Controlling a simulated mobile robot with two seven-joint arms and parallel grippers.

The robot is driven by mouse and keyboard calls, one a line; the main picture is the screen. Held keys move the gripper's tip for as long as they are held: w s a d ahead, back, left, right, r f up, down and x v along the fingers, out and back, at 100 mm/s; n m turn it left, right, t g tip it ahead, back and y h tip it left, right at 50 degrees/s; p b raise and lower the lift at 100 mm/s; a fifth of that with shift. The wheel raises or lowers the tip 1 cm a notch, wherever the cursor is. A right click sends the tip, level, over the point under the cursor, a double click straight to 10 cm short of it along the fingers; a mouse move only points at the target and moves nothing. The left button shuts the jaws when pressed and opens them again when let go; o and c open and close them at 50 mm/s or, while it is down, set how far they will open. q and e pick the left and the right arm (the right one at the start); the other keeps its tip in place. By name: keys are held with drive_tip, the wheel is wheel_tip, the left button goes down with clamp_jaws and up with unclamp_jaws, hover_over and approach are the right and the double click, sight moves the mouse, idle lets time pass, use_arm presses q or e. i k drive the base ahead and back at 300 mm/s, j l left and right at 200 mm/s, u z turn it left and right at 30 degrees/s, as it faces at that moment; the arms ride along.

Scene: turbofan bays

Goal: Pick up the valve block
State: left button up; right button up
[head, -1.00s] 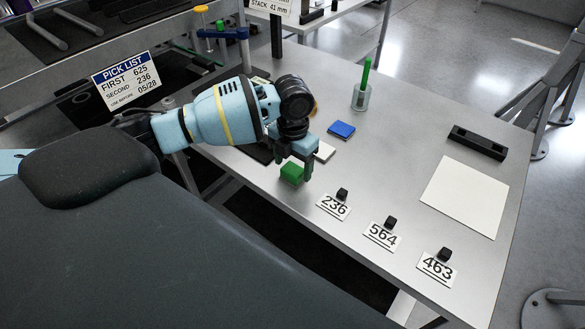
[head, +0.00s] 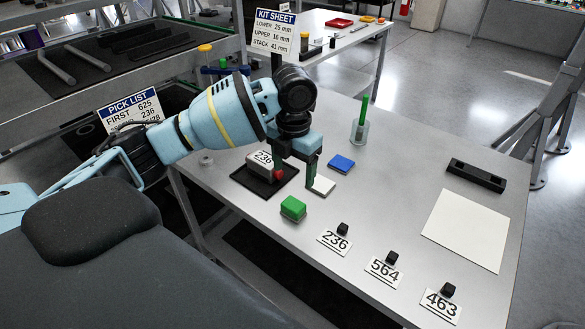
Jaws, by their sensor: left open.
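A grey block with a numbered white label and a red end piece, which looks like the valve block (head: 259,169), sits on a black mat (head: 251,186) on the grey table. My left gripper (head: 295,168) is open and points down at the block's right end, near the red piece. Its fingers partly cover that area, and I cannot tell whether they touch the block. My right gripper is not in view.
A green block (head: 293,208) lies in front, with a white block (head: 322,185) and a blue block (head: 341,164) to the right. A clear cup (head: 360,133) holds a green stick. Number cards with black pieces line the front edge (head: 334,241).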

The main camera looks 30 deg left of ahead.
sight(258, 163)
drive_tip(key=u, duration=1.3)
